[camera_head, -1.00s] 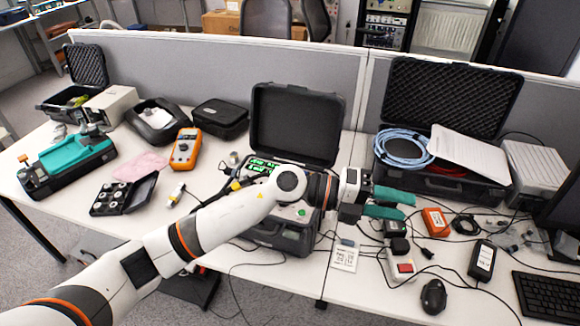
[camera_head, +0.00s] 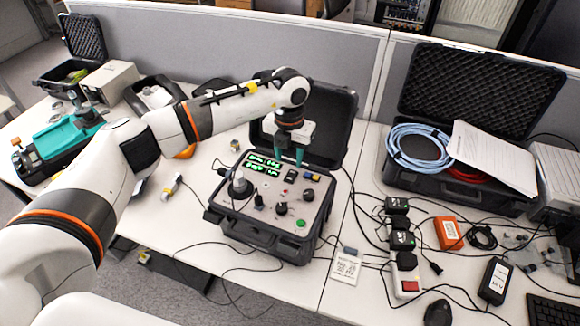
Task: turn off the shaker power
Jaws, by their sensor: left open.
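The shaker controller is an open black case with a grey panel (camera_head: 265,215) and lit green displays (camera_head: 263,162), in the middle of the table. Its panel carries several black knobs, a green button (camera_head: 301,223) and a small dark switch (camera_head: 291,176) near the back edge. My left gripper (camera_head: 289,151) points down over the back of the panel, in front of the raised lid (camera_head: 335,125). Its teal fingers are apart with nothing seen between them. Whether they touch the panel cannot be told. My right gripper is not in view.
A power strip (camera_head: 407,278) with a red switch and plugged adapters stands right of the case. Cables spread around it. An open case with blue cable (camera_head: 410,147) stands back right. My arm crosses above the left of the table.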

